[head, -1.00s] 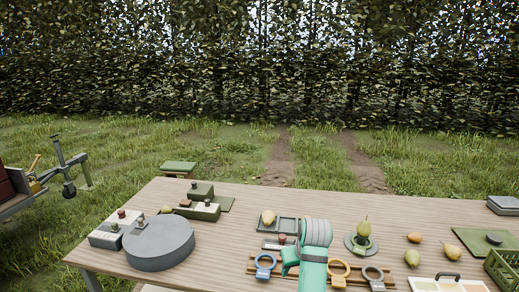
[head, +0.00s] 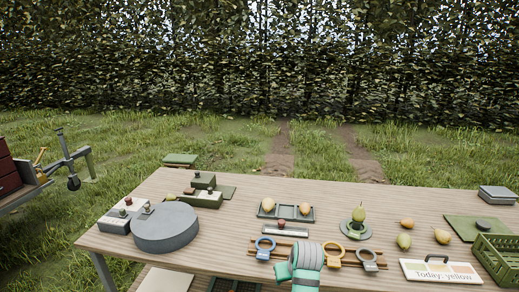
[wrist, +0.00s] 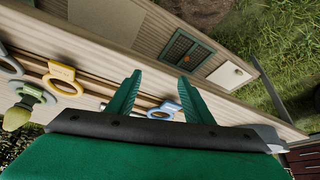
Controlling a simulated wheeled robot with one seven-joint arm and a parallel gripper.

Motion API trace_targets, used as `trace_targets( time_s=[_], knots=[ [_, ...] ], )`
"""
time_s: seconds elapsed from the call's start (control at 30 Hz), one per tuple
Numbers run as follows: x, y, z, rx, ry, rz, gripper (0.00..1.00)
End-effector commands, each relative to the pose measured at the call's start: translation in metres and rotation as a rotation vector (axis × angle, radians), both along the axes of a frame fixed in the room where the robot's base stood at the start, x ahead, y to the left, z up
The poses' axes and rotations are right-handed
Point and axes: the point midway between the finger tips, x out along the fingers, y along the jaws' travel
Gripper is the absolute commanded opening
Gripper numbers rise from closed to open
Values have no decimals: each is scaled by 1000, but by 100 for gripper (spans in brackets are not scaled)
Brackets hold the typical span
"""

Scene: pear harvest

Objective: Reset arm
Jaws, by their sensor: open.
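My arm with its green gripper shows at the front edge of the table (head: 230,222) in the head view. In the wrist view my gripper (wrist: 160,76) has its two green fingers well apart, with nothing between them. The blue ring (wrist: 165,108) shows just past the fingers there; I cannot tell how far off it is. In the head view the blue ring (head: 265,246), yellow ring (head: 334,252) and grey ring (head: 370,259) sit along a wooden rack. The grey tray (head: 286,213) behind holds two pears.
A green pear (head: 358,215) stands on a round grey stand. Loose pears (head: 404,241) lie to its right, near a "Today: yellow" sign (head: 440,272) and green crate (head: 497,258). A grey round drum (head: 165,228) and blocks fill the left. Grass lies beyond the table.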

Motion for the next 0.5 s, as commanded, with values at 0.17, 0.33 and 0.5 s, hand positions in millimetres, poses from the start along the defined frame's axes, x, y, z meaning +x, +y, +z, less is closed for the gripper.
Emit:
trace_targets(
  time_s=[0.17,0.33,0.5],
  knots=[
    [-15,11,-41,8,-38,-23,47],
    [-42,27,-92,18,-102,-55,47],
    [-77,42,-135,25,-171,-89,47]
  ],
)
